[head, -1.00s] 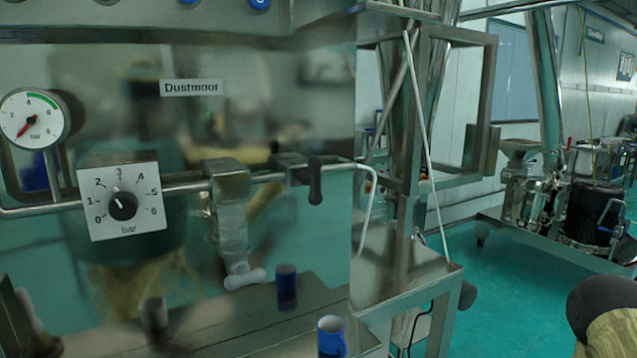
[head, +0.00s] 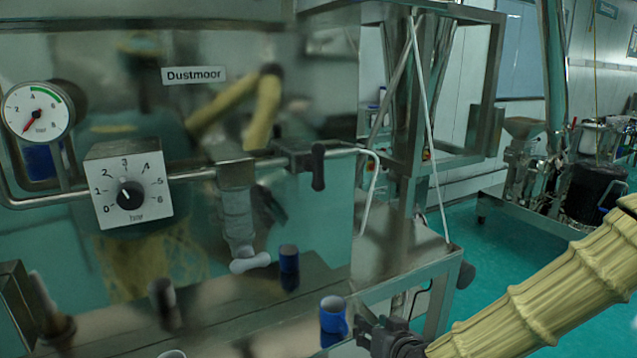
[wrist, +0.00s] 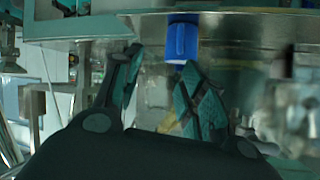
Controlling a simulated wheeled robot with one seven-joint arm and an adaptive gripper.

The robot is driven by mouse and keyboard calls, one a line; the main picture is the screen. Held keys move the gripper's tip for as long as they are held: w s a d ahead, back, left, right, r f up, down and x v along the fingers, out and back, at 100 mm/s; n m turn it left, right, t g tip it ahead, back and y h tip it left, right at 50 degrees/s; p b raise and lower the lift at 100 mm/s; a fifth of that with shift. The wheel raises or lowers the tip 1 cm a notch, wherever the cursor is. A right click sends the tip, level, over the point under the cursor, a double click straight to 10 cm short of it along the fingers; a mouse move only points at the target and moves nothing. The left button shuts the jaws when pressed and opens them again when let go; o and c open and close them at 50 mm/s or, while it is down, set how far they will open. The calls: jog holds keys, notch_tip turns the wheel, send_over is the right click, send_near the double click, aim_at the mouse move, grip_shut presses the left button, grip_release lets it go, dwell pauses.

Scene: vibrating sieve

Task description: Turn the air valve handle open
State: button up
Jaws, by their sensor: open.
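The air pipe (head: 210,173) runs across the front of the steel machine. A dark lever handle (head: 318,167), which looks like the air valve handle, hangs straight down near the pipe's right end. My gripper (head: 375,335) is at the lower right in the head view, below and to the right of the handle, clear of it. In the wrist view my gripper (wrist: 160,62) has its two fingers spread with nothing held between them. The handle cannot be made out in the wrist view.
A pressure gauge (head: 37,112) and a numbered regulator dial (head: 130,190) are at left. A grey-white handle (head: 250,262) hangs below the pipe's filter.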

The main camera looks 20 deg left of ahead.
jog(key=w+a+r+n+t+y, duration=0.1)
jog(key=a+r, duration=0.1)
jog(key=r, duration=0.6)
jog(key=w+a+r+t+y, duration=0.1)
jog(key=a+r, duration=0.2)
jog(key=r, duration=0.4)
jog(key=n+t+y+p, duration=0.2)
send_near(320, 163)
jog(key=shift+p+x, duration=2.1)
jog(key=shift+x, duration=3.45)
grip_shut()
